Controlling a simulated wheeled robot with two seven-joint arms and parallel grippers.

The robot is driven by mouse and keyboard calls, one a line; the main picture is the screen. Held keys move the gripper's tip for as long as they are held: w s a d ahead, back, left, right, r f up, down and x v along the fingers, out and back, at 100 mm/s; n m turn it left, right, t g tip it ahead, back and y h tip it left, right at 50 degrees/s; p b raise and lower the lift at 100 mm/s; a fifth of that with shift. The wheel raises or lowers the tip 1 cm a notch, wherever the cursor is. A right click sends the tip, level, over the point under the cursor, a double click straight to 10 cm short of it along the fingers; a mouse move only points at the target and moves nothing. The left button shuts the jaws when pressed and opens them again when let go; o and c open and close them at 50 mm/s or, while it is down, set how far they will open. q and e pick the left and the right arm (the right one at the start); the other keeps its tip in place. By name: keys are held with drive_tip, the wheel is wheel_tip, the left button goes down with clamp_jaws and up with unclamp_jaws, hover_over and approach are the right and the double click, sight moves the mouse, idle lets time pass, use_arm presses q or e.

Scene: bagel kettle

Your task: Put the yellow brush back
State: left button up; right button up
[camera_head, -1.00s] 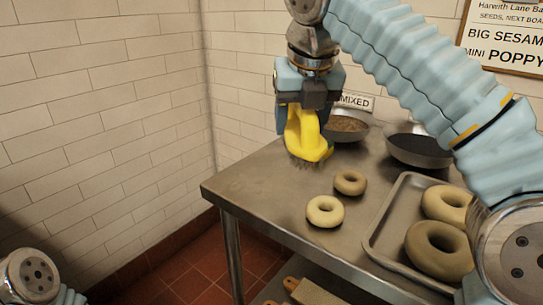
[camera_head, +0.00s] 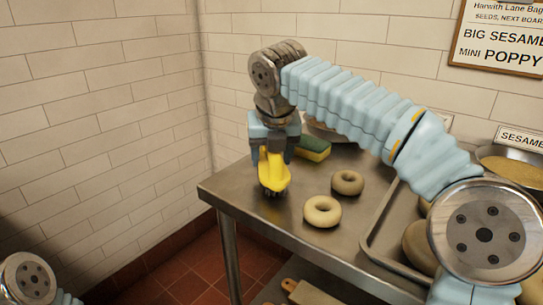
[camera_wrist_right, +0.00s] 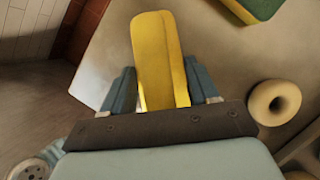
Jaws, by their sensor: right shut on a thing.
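The yellow brush (camera_head: 272,172) has dark bristles pointing down and is at the left part of the steel table (camera_head: 240,190), near its left corner. My right gripper (camera_head: 273,158) is shut on the brush's yellow handle. In the right wrist view the yellow handle (camera_wrist_right: 157,60) sits between the two fingers of my right gripper (camera_wrist_right: 152,92). The bristles are at or just above the tabletop; I cannot tell whether they touch. Of my left arm only a joint shows at the bottom left; its gripper is not in view.
A yellow and green sponge (camera_head: 313,149) lies behind the brush. Two small bagels (camera_head: 322,211) (camera_head: 348,182) lie to its right. A tray (camera_head: 375,240) with larger bagels is partly hidden by my right arm. A sesame bowl (camera_head: 515,168) stands at the far right.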

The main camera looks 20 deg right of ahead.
drive_tip(key=o, duration=1.1)
drive_tip(key=shift+f, duration=0.1)
drive_tip(key=v, duration=1.2)
drive_tip(key=shift+p, duration=0.35)
